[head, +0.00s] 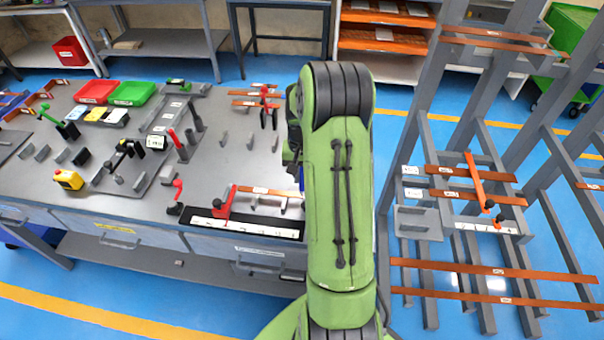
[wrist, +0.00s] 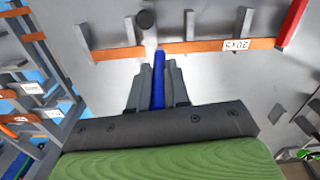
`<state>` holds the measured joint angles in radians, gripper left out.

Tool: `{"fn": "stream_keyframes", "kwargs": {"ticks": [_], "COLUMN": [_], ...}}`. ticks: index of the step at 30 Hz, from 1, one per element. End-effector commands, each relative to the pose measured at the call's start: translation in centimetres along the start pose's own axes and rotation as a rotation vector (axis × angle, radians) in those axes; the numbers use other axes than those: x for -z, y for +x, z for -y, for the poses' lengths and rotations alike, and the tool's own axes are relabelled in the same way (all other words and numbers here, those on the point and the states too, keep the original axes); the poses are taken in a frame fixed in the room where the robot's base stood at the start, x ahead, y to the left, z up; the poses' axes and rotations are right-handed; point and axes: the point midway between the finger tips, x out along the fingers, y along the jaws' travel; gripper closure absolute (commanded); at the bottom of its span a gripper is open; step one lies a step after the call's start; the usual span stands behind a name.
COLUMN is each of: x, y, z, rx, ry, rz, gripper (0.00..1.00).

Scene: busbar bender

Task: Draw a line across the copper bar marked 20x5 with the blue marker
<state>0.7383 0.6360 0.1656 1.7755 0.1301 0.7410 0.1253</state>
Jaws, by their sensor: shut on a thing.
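The copper bar (wrist: 200,47) runs across the upper part of the wrist view, with a white label (wrist: 236,45) that appears to read 20x5 upside down. A copper bar with a white label, likely the same one, shows in the head view (head: 268,191) left of my arm. My gripper (wrist: 158,72) is shut on the blue marker (wrist: 158,80). The marker's far end is at the near edge of the bar, left of the label; I cannot tell whether it touches. In the head view my arm hides the gripper. I see no drawn line on the bar.
Grey upright pegs (wrist: 190,24) and a dark round post (wrist: 146,19) stand close around the bar. A red-handled clamp (head: 225,202) sits at its left in the head view. A grey rack with copper bars (head: 470,196) stands to the right.

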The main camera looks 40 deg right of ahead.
Motion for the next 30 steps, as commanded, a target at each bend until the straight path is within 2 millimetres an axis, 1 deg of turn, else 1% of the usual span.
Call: {"fn": "stream_keyframes", "kwargs": {"ticks": [30], "x": [0.00], "y": [0.92], "z": [0.00], "rx": [0.000], "ry": [0.000], "rz": [0.000], "gripper": [1.00]}}
